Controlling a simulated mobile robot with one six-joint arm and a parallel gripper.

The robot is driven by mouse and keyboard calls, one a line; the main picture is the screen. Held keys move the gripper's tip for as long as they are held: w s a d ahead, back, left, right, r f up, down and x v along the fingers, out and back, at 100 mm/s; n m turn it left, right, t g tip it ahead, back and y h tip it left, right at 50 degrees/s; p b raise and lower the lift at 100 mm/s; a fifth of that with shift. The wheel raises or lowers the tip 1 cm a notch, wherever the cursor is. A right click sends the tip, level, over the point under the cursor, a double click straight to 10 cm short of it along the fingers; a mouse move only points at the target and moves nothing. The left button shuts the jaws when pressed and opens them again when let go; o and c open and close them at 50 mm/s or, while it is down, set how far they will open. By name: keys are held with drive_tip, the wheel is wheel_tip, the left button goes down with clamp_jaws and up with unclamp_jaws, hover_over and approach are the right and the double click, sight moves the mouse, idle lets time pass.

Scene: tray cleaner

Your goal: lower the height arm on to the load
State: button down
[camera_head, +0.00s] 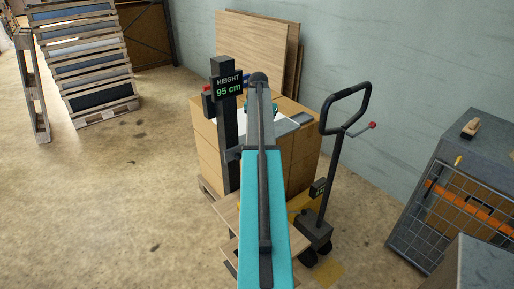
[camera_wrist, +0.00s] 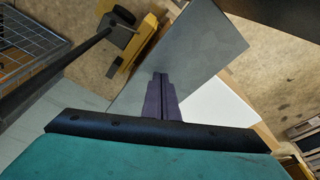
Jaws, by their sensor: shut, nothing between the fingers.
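The height post (camera_head: 228,135) stands upright at the load's left, with a display (camera_head: 227,86) reading "HEIGHT 95 cm". The load is a stack of cardboard boxes (camera_head: 206,133) on a wooden pallet. A flat grey plate (camera_head: 283,130), possibly the height arm, shows over the boxes; the gap beneath it cannot be judged. In the wrist view the grey plate (camera_wrist: 205,48) lies beyond my gripper (camera_wrist: 160,76). My gripper is shut and empty, pointing at the plate; contact cannot be told. A white surface (camera_wrist: 214,105) shows beside the plate. My arm hides the middle of the load in the head view.
A pallet truck with a black handle (camera_head: 338,131) stands close at the load's right. Wooden boards (camera_head: 257,42) lean on the wall behind. A grey cabinet (camera_head: 470,150) and wire cage (camera_head: 452,208) stand at right.

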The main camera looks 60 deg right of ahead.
drive_tip(key=shift+f+b, duration=1.15)
drive_tip(key=shift+f, duration=1.95)
idle(0.3)
drive_tip(key=shift+r, duration=0.2)
drive_tip(key=shift+r+p, duration=2.1)
drive_tip(key=shift+r, duration=1.75)
